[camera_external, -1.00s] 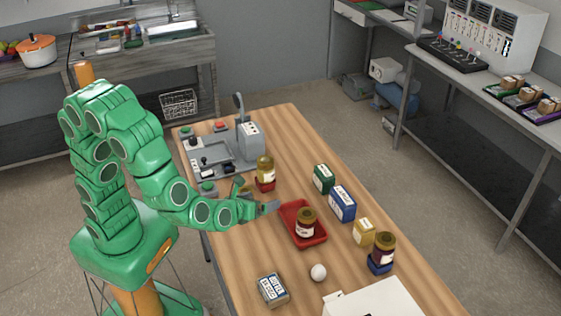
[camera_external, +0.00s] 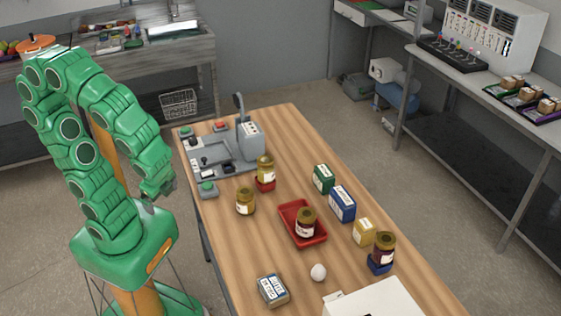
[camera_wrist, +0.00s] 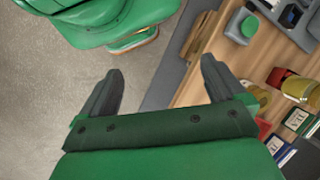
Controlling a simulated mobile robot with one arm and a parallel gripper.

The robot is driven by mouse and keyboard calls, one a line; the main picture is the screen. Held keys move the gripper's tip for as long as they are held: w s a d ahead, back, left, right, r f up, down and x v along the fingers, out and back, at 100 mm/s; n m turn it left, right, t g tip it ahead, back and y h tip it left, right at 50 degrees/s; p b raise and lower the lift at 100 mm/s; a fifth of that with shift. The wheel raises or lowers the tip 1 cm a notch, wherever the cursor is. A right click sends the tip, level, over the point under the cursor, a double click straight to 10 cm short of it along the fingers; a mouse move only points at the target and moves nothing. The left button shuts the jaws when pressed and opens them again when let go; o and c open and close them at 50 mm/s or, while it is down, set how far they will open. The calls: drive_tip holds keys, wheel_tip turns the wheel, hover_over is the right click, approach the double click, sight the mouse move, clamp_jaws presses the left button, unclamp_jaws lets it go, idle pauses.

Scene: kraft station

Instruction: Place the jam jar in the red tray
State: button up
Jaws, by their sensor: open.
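A jam jar (camera_external: 306,222) with dark contents, a brown-gold lid and a white label stands upright inside the red tray (camera_external: 287,218) in the middle of the wooden table. My gripper (camera_wrist: 158,88) is open and empty in the wrist view, with its two dark fingers spread apart. In the external view my arm is folded back beside the table's left edge, well apart from the jar and tray. The fingertips are hard to make out there.
A yellow jar (camera_external: 245,202) stands alone left of the tray. Another jar (camera_external: 265,169) stands on a red base near the grey machine (camera_external: 248,140). A dark jar (camera_external: 383,248) sits on a blue base at right. Several boxes, an egg (camera_external: 318,272) and a butter pack (camera_external: 273,290) stand around.

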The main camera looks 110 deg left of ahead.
drive_tip(key=s+d+r+n+t+h, duration=0.1)
drive_tip(key=d+r+h, duration=0.1)
drive_tip(key=d, duration=0.4)
drive_tip(key=shift+s+d+n+h, duration=0.15)
drive_tip(key=shift+s+n+h, duration=0.05)
drive_tip(key=shift+n+h, duration=0.1)
